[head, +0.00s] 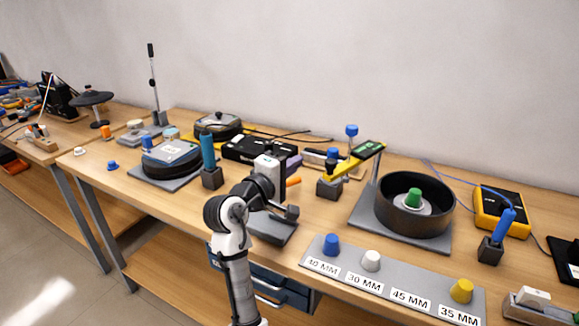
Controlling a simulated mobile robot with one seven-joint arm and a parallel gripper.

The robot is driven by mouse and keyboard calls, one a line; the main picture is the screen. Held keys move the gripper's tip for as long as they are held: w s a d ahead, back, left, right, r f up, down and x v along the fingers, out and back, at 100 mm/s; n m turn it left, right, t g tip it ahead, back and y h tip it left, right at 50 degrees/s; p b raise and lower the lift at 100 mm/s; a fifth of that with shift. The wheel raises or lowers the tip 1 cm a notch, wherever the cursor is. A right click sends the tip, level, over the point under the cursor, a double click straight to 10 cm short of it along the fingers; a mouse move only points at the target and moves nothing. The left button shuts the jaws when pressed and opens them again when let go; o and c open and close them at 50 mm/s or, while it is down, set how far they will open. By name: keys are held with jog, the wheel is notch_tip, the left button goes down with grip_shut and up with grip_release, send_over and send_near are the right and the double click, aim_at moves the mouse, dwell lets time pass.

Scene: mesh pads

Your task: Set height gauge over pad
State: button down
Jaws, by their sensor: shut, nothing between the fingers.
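A yellow gauge-like tool (357,158) with a green display slants up to the right from a dark block, left of the black round pan. The pan (414,208) stands on a grey plate (374,226) with a thin upright post, and a green knob (413,196) on a pale disc sits inside it. I cannot tell for certain which item is the height gauge or the pad. My gripper (291,212) is small and partly hidden by my arm. It is shut and empty, left of the plate and apart from the pan.
A grey strip (408,290) with blue, white and yellow knobs and millimetre labels lies along the front edge. A blue-handled tool (208,155) stands in a block at left. A yellow meter (500,210) is at right. A tall stand (154,90) rises at the back.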

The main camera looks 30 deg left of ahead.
jog(key=w+d+p, duration=0.1)
jog(key=d, duration=0.1)
jog(key=w+d+p, duration=0.1)
jog(key=w+d, duration=0.1)
jog(key=shift+w+d, duration=0.2)
jog(key=shift+d, duration=0.1)
dwell(0.5)
